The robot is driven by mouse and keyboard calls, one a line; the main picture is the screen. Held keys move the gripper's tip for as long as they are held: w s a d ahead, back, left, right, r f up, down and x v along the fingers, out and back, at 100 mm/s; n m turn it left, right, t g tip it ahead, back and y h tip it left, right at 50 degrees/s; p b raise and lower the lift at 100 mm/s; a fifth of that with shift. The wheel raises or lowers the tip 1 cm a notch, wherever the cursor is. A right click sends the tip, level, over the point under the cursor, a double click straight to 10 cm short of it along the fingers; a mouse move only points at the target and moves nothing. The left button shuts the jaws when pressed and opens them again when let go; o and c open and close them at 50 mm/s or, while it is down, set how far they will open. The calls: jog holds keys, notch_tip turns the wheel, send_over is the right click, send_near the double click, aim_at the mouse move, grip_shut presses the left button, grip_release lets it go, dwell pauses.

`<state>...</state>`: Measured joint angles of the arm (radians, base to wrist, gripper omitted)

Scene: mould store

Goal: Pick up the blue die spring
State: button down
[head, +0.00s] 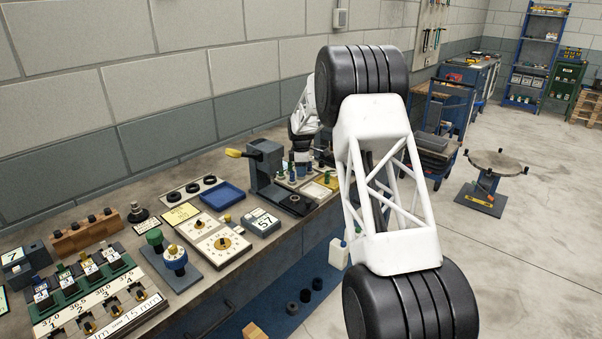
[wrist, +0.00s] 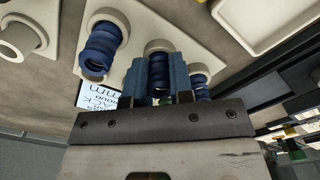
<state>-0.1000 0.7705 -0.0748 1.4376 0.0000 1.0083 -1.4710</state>
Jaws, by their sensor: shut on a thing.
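Several blue coil springs stand on a cream board (wrist: 194,43) in the wrist view. The middle blue die spring (wrist: 160,86) is between the two blue-padded fingers of my gripper (wrist: 160,74), which are shut on it. A pale ring or post top shows at its far end. One larger blue spring (wrist: 98,50) is to the left and a smaller one (wrist: 201,88) to the right, both outside the fingers. I cannot tell whether the held spring is clear of the board. In the head view my arm's end is over the back of the bench, and the fingers are too small to make out.
A cream tray (wrist: 250,22) is near the board in the wrist view. In the head view a grey press with a yellow-handled lever (head: 268,170) stands beside my arm's end. A blue tray (head: 222,193) and dial plates (head: 222,243) lie on the bench (head: 255,262).

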jog(key=shift+r, duration=0.15)
jog(key=shift+r, duration=1.7)
jog(key=s, duration=0.5)
jog(key=s+d+r, duration=0.1)
jog(key=s, duration=1)
jog(key=shift+d+r, duration=0.15)
jog(key=shift+d, duration=0.1)
jog(key=shift+r, duration=0.1)
jog(key=shift+r, duration=1.4)
